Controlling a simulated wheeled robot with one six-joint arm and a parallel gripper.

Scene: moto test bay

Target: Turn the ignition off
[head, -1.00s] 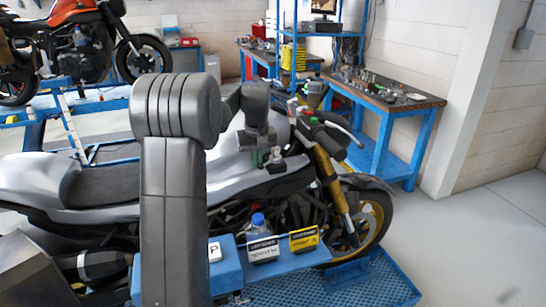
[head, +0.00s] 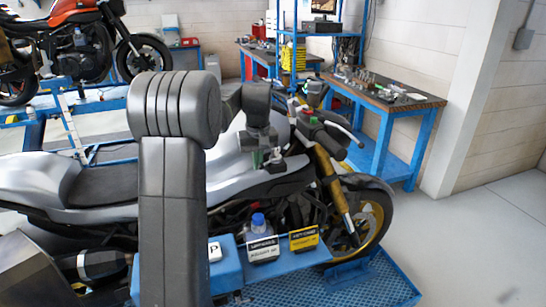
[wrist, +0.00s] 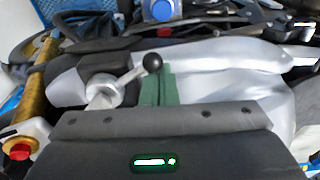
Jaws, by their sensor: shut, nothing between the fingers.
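The silver motorcycle (head: 235,180) stands side-on in the head view. In the wrist view, a round silver fitting (wrist: 104,90) carries a slanted lever with a black ball knob (wrist: 152,62); this looks like the ignition switch. My gripper (wrist: 160,88) has green fingers, shut together and empty, just right of the lever and close to the knob; I cannot tell if they touch. In the head view, my gripper (head: 257,160) is over the tank area, left of the small pale fitting (head: 275,155). The fitting's off or on marking is not readable.
The handlebar (head: 325,132) and gold fork (head: 335,185) are right of my gripper. A blue shelf (head: 228,268) in front holds a blue-capped bottle (head: 258,222) and a yellow sign (head: 304,238). A cluttered workbench (head: 385,95) stands behind; floor at right is clear.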

